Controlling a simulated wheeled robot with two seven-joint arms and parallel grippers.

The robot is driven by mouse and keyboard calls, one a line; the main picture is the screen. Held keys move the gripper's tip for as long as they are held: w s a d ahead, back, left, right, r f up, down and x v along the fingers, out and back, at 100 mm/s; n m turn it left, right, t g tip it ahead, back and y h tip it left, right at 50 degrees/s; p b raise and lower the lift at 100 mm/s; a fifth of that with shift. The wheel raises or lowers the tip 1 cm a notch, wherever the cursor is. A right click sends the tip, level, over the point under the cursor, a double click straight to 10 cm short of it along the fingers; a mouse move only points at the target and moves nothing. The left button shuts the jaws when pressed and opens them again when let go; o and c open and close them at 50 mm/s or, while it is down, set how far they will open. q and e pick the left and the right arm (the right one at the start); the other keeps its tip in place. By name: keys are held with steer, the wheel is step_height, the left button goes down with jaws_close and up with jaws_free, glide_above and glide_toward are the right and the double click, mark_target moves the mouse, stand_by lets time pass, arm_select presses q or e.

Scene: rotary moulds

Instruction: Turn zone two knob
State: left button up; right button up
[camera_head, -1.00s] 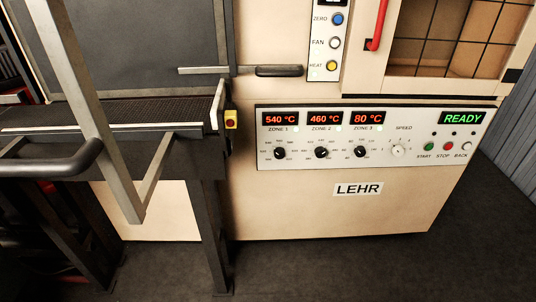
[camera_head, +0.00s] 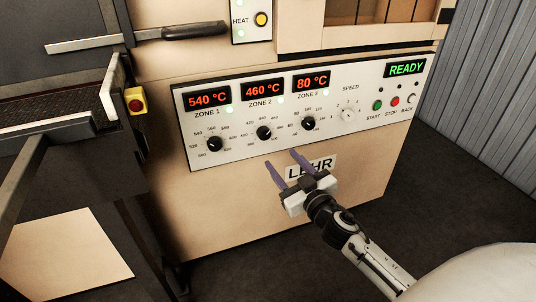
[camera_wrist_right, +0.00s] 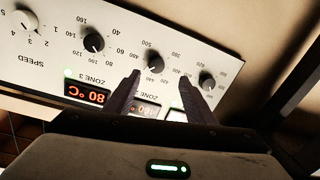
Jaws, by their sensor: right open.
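The zone 2 knob (camera_head: 264,133) is a round black knob under the red 460 °C display (camera_head: 262,90) on the white control panel (camera_head: 186,128). My right gripper (camera_head: 282,158) is open and empty, with its purple-grey fingers apart, just below the knob in the head view. In the right wrist view, which shows the panel upside down, the zone 2 knob (camera_wrist_right: 154,64) appears between and beyond the open fingertips (camera_wrist_right: 159,78). The gripper does not appear to touch it. Zone 2's display is partly hidden by a finger there. My left gripper is not in view.
The zone 1 knob (camera_head: 215,143) and zone 3 knob (camera_head: 308,123) flank it closely. The speed dial (camera_head: 348,114) and the green, red and white buttons (camera_head: 392,104) lie right. A dark conveyor frame (camera_head: 110,150) with a yellow-red stop button (camera_head: 136,100) stands left.

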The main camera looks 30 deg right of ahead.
mark_target(265, 135)
steer(key=w, duration=0.3)
steer(key=w+d, duration=0.1)
steer(key=w, duration=0.3)
steer(key=w+d+r+b, duration=0.1)
steer(key=w, duration=0.2)
steer(key=shift+w+d, duration=0.1)
steer(key=shift+w, duration=0.3)
steer(key=c, duration=1)
